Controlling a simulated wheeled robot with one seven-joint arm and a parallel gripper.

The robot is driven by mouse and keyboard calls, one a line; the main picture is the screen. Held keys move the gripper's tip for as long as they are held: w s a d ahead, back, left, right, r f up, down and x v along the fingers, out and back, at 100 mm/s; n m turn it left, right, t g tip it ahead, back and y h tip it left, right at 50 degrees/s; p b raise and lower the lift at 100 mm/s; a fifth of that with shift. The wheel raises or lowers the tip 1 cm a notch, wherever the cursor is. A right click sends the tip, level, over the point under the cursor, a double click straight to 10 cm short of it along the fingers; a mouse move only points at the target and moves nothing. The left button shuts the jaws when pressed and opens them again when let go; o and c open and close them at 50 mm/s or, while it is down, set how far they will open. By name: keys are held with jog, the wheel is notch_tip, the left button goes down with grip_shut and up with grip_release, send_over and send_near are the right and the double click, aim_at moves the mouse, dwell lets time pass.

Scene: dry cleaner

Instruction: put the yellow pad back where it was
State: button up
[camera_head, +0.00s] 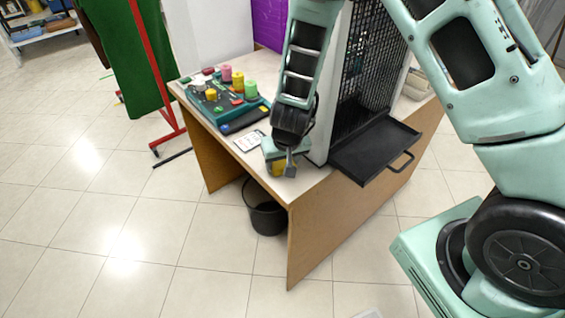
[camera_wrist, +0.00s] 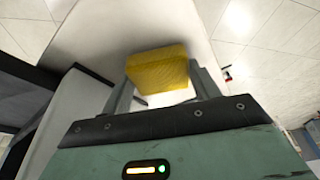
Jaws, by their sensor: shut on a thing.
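The yellow pad (camera_wrist: 158,68) is a small yellow block held between the two fingers of my gripper (camera_wrist: 160,84) in the wrist view. In the head view my gripper (camera_head: 281,164) is low over the near corner of the table (camera_head: 310,178), left of the black tray. A bit of the yellow pad (camera_head: 278,168) shows there, partly hidden by the gripper. I cannot tell whether the pad touches the tabletop.
A teal tray (camera_head: 215,112) with colored spools and small blocks lies at the left of the table. A white card (camera_head: 250,140) lies near the front edge. A black mesh cage (camera_head: 365,60) and black tray (camera_head: 374,148) stand right. A black bin (camera_head: 266,215) is below.

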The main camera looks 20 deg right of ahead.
jog(key=o, duration=1)
jog(key=shift+f, duration=0.1)
jog(key=shift+c, duration=0.2)
jog(key=p+v, duration=0.5)
jog(key=v, duration=0.7)
jog(key=s+a+r+n+g+y, duration=0.2)
jog(key=s+a+r+n+y, duration=0.1)
jog(key=s+a+r, duration=0.55)
jog(key=s+d+r+n+h, duration=0.1)
jog(key=s+r+n, duration=0.2)
jog(key=s, duration=0.4)
jog(key=s+d+r+n+g+h, duration=0.1)
jog(key=s+r+n, duration=0.1)
jog(key=s, duration=0.5)
jog(key=shift+r+n, duration=0.4)
jog(key=shift+r, duration=0.45)
jog(key=shift+s+d, duration=0.1)
jog(key=shift+s, duration=0.05)
